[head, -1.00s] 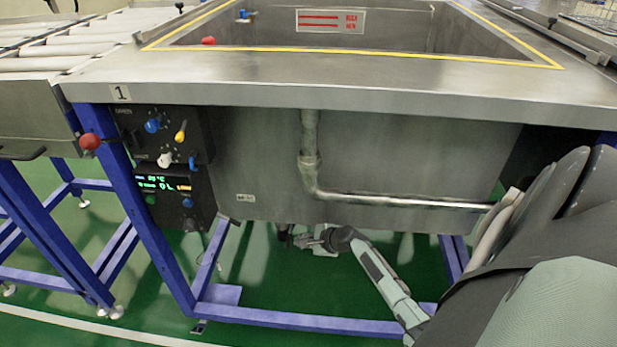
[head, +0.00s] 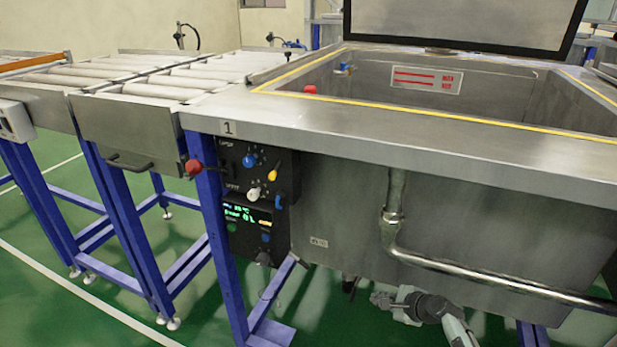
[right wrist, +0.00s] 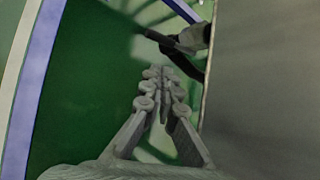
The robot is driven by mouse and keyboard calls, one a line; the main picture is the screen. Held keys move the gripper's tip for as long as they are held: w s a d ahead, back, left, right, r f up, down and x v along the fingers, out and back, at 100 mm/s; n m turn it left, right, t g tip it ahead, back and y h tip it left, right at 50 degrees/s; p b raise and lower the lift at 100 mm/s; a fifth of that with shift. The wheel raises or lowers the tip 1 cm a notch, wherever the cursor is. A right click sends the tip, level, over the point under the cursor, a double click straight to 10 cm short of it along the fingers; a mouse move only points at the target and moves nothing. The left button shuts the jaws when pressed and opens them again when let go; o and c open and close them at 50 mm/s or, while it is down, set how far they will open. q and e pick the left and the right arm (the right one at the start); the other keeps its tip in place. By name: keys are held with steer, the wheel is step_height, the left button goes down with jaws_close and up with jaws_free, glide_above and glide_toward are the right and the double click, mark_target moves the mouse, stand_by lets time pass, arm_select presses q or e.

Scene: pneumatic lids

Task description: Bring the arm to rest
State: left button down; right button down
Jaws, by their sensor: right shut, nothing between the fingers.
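My right gripper (head: 382,299) is low under the front of the steel tank (head: 350,205) in the head view, with part of my pale right arm behind it. In the right wrist view its two grey fingers (right wrist: 160,82) are together, with nothing held between them. A dark fitting (right wrist: 188,40) shows beyond the fingertips, beside the grey tank wall; I cannot tell exactly what it is. My left gripper is not in view.
The tank's blue leg (head: 222,235), control panel (head: 250,185) and steel pipe (head: 470,273) are near the arm. A dark-framed lid (head: 450,22) stands raised behind the tank. A roller conveyor (head: 150,80) is at left. Green floor (head: 120,300) is clear at lower left.

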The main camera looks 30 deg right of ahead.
arm_select(q)
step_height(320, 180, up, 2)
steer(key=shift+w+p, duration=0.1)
steer(key=shift+p, duration=0.2)
arm_select(e)
steer(key=s+a+n+g+h, duration=0.2)
steer(key=s+a+n+g, duration=0.4)
steer(key=s+a+n, duration=1.2)
steer(key=s+n, duration=0.1)
steer(key=n, duration=0.8)
steer(key=shift+s+r+g, duration=0.25)
steer(key=shift+r+g, duration=0.1)
steer(key=shift+g, duration=0.05)
